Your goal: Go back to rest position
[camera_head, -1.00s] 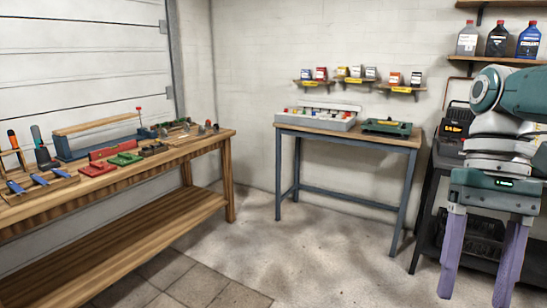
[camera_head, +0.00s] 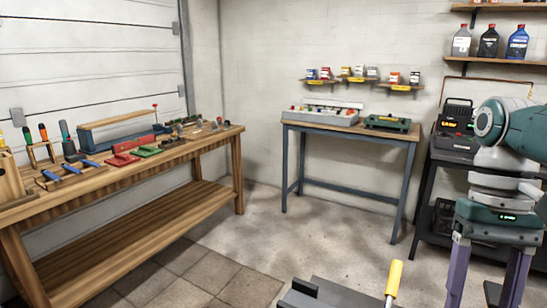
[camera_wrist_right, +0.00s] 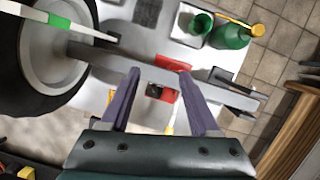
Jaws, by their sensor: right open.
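My right gripper (camera_head: 487,290) hangs at the right of the head view, its two purple fingers apart and pointing down. In the right wrist view the same gripper (camera_wrist_right: 161,80) is open, with nothing held between its fingers. Beyond the fingers lie a grey bar and a red block (camera_wrist_right: 166,104) with a dark part on it; whether the fingers touch them I cannot tell. My left gripper is in neither view.
A wooden workbench (camera_head: 150,180) with tools stands at the left; a small table (camera_head: 347,134) stands at the back. A yellow handle (camera_head: 394,277) rises at the bottom. The wrist view shows a wheel (camera_wrist_right: 45,50) and green bottle (camera_wrist_right: 230,34). Mid-floor is clear.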

